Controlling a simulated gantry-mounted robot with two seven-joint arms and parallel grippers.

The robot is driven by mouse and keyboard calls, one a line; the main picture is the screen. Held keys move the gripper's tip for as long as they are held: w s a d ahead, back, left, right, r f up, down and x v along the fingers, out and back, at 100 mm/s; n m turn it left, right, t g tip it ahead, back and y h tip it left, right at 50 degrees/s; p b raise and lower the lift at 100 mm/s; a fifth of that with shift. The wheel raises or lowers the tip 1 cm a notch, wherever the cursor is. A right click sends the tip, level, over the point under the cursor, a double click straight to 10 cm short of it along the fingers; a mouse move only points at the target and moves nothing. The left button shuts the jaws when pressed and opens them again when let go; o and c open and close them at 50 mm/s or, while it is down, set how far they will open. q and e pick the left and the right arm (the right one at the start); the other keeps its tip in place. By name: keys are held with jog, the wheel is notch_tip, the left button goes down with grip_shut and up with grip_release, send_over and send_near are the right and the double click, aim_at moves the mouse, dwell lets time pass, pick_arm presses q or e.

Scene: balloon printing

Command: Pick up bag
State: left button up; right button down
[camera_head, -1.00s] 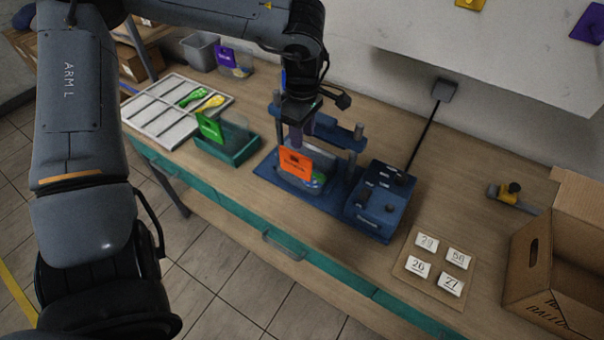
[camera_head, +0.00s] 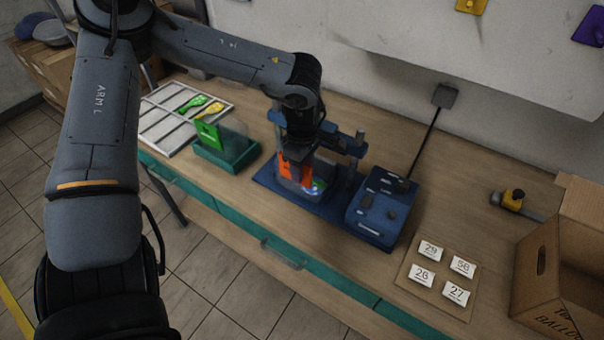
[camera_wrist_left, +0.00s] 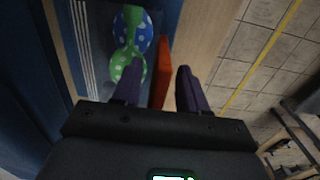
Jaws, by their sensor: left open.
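A clear bag with an orange card (camera_head: 284,169) stands on the blue press base (camera_head: 322,208). In the left wrist view the orange card (camera_wrist_left: 162,70) is seen edge-on, with blue and green dotted balloons (camera_wrist_left: 132,38) beside it. My left gripper (camera_head: 297,164) is over the bag, hiding part of the card. In the left wrist view its two purple fingers (camera_wrist_left: 159,76) are open, with the card's edge between them and a gap to the right finger. I cannot tell whether the left finger touches the card. My right gripper is not in view.
A blue control box (camera_head: 378,213) stands right of the press. A teal tray (camera_head: 229,160) with a green-card bag (camera_head: 209,134) is to the left. Number tiles (camera_head: 431,250) and a cardboard box (camera_head: 540,262) are at the right. A post (camera_head: 356,145) rises close to my gripper.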

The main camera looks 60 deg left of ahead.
pick_arm(q)
jog(key=shift+f, duration=0.3)
grip_shut()
jog(key=shift+r, duration=0.1)
